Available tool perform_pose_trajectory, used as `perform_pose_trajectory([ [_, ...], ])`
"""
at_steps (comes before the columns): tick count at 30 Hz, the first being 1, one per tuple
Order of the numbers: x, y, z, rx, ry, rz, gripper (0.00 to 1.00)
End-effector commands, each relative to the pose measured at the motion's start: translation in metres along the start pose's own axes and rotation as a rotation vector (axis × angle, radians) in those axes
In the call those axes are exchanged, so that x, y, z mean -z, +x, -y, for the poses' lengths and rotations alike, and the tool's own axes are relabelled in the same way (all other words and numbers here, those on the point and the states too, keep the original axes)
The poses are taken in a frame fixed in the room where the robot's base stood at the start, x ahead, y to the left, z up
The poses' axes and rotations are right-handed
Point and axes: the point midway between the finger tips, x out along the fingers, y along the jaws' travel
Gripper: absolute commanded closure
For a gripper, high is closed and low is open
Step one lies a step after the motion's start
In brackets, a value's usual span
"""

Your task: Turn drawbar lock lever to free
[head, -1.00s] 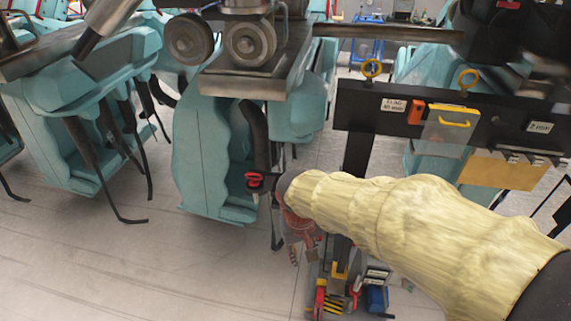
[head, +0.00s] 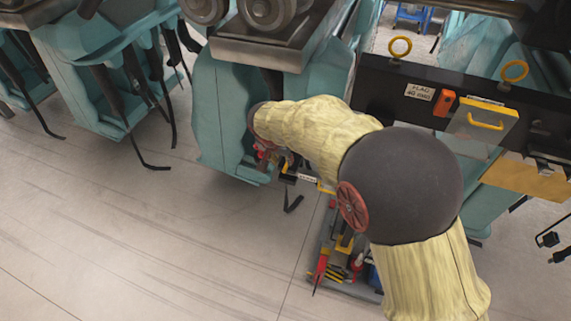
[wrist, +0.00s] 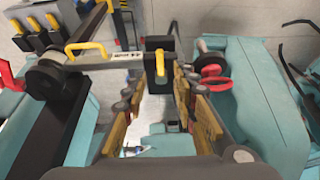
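In the wrist view my gripper (wrist: 152,95) is open, its two padded fingers apart. A black block (wrist: 160,44) with an upright yellow tab (wrist: 160,68) stands just beyond the gap between the fingertips. A grey bar with a small label (wrist: 122,56) runs left from the block. A yellow handle (wrist: 86,48) rises near its left end. A red handle (wrist: 211,72) is to the right of the right finger. I cannot tell for sure which part is the drawbar lock lever, or whether a finger touches anything. In the head view my arm mostly hides the gripper and the bar.
Teal coaster seats (head: 220,115) stand close beside my gripper. A black board (head: 390,90) with a yellow-handled case (head: 482,124) hangs to the right. A tool tray (head: 345,284) lies on the floor below my arm.

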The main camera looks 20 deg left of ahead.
Motion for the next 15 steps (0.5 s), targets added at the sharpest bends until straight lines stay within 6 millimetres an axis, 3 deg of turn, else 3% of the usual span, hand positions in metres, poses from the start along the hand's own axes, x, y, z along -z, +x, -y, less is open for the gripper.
perform_pose_trajectory([
  [9,-0.001,0.048,-0.001,-0.002,-0.003,0.002,0.72],
  [15,0.0,0.065,0.0,-0.001,-0.003,0.001,0.72],
])
